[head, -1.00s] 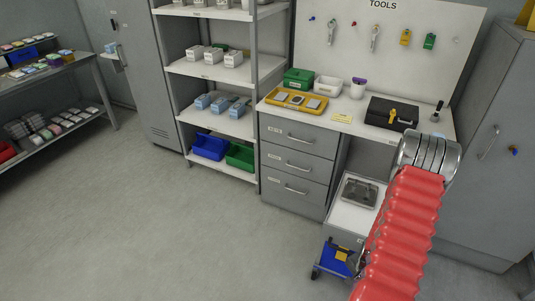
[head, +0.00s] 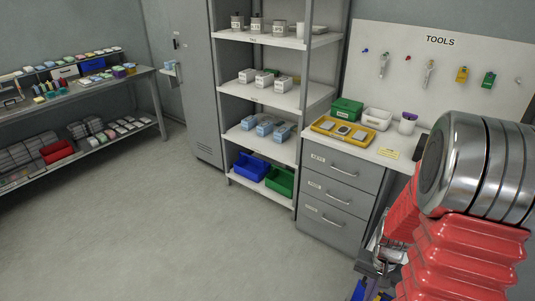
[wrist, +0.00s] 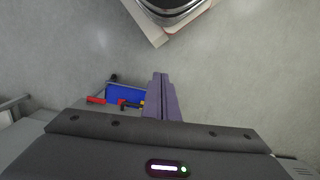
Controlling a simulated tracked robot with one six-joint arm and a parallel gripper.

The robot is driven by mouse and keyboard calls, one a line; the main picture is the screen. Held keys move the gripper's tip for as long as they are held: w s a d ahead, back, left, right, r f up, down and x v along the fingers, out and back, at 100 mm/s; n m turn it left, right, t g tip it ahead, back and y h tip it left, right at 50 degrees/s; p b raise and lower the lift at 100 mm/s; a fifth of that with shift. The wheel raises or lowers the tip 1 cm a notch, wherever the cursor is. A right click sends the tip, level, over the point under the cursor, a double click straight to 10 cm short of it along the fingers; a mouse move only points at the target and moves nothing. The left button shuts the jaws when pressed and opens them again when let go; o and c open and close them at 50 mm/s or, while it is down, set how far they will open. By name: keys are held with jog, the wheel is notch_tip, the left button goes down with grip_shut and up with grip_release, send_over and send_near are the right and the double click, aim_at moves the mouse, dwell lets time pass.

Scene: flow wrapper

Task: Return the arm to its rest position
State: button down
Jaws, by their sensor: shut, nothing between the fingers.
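My arm, in a red ribbed sleeve with a bright metal joint, fills the right side of the head view. My gripper (wrist: 160,98) shows in the wrist view, its two purple-grey fingers together with nothing visible between them. It points down over the grey floor. In the head view a metal part of the arm's end shows low down beside the red sleeve, but the fingertips cannot be made out there.
A drawer workbench (head: 340,180), an open shelf rack (head: 265,95) and a tool board (head: 440,75) stand at the back. The floor at left (head: 150,220) is clear.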

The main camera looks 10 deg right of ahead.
jog(key=s+a+r+n+t, duration=0.1)
jog(key=a+r+n+t, duration=0.2)
jog(key=a+r, duration=0.8)
jog(key=s+a+r+n+t, duration=0.1)
jog(key=a+r+n+t, duration=0.2)
jog(key=a+r+n, duration=0.3)
jog(key=a+r, duration=0.5)
jog(key=r, duration=0.7)
jog(key=shift+s+a+r, duration=0.15)
jog(key=shift+s, duration=0.25)
